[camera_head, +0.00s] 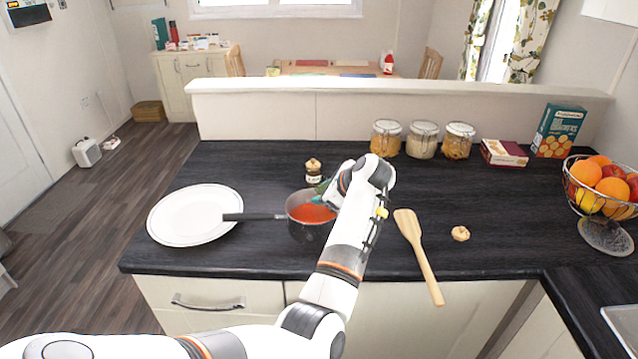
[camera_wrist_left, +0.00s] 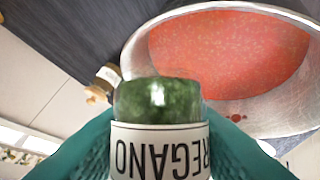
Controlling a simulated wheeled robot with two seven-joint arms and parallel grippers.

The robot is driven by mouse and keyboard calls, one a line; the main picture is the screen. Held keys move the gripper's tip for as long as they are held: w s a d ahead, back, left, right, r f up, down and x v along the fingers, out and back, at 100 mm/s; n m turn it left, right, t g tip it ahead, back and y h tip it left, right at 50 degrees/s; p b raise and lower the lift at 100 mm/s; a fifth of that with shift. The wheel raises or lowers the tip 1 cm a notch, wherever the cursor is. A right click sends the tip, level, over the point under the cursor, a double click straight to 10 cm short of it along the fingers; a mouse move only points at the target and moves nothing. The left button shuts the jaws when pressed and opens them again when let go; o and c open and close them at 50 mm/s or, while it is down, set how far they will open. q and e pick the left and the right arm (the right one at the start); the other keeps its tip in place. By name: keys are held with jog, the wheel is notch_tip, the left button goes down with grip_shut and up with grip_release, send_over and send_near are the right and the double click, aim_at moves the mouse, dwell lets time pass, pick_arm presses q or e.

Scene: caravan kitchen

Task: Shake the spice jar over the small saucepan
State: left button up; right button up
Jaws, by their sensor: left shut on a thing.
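My left gripper (camera_head: 323,196) is shut on a spice jar (camera_wrist_left: 158,105) with green contents and a white label; the letters "REGANO" show upside down. In the wrist view the teal fingers (camera_wrist_left: 160,150) press on both sides of the jar. In the head view the gripper and jar are at the right rim of the small saucepan (camera_head: 294,203), mostly hidden by my arm. The saucepan holds red sauce and its dark handle points left. In the wrist view the pan (camera_wrist_left: 135,52) fills the upper right, beside the jar. My right gripper is not in view.
A second small jar (camera_head: 313,171) stands just behind the pan. A white plate (camera_head: 195,214) lies left, under the handle's end. A wooden spatula (camera_head: 420,256) and a small tan item (camera_head: 460,233) lie right. Several storage jars (camera_head: 422,140) and a fruit basket (camera_head: 606,187) stand farther off.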

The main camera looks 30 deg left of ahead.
pick_arm(q)
jog(key=shift+w+d+f+n+t+h+b, duration=0.1)
jog(key=shift+f+n+t+h+b, duration=0.3)
jog(key=shift+b, duration=0.55)
jog(key=shift+w+d+n+t+h+b, duration=0.15)
jog(key=shift+n+t+h+b, duration=0.1)
jog(key=shift+t+h+b, duration=0.25)
jog(key=shift+w+d+n+t+h+b, duration=0.15)
jog(key=shift+n+t+h+b, duration=0.15)
jog(key=shift+h+b, duration=0.3)
jog(key=shift+r, duration=0.1)
jog(key=shift+h+b, duration=0.3)
jog(key=shift+b, duration=0.1)
jog(key=shift+n+t, duration=0.25)
jog(key=shift+t, duration=0.15)
jog(key=shift+r, duration=0.15)
jog(key=shift+h+b, duration=0.3)
